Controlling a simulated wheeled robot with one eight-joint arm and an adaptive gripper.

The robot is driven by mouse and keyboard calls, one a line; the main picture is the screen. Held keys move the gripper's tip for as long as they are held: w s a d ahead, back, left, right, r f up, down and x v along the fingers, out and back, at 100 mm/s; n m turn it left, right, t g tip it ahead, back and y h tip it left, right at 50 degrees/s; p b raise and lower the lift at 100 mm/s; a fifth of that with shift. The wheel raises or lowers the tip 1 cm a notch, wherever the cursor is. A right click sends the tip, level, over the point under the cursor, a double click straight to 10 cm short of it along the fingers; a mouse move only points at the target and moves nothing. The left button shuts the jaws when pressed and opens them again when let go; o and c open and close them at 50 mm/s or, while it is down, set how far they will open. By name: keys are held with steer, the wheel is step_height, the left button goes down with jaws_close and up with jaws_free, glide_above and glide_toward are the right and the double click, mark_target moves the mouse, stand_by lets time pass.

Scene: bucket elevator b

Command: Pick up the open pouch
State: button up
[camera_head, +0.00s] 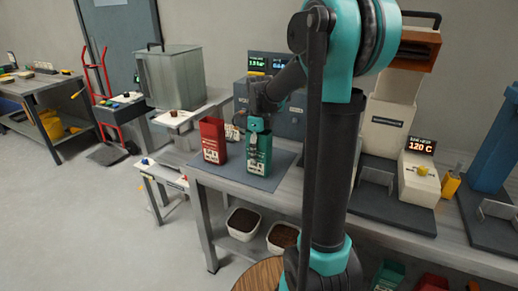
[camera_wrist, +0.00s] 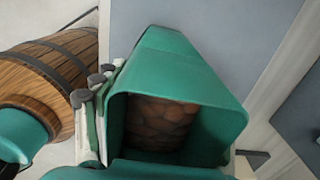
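The open pouch is green with a pale printed label and stands upright on the grey mat in the head view (camera_head: 259,158). In the wrist view the pouch (camera_wrist: 225,112) fills the middle, mouth open toward the camera, with brown beans inside. My gripper (camera_head: 257,126) is at the top of the pouch. In the wrist view its fingers lie against opposite sides of the pouch, the left one plain to see and the right one mostly hidden. It looks shut on the pouch. I cannot tell any gap under the pouch.
A red pouch (camera_head: 213,140) stands left of the green one on the mat (camera_head: 277,178). A dark machine with displays (camera_head: 284,121) is behind. A wooden barrel (camera_wrist: 65,60) stands below the bench. Two bins (camera_head: 243,223) sit on the lower shelf.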

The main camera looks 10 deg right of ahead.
steer(key=c, duration=0.7)
steer(key=shift+r, duration=0.15)
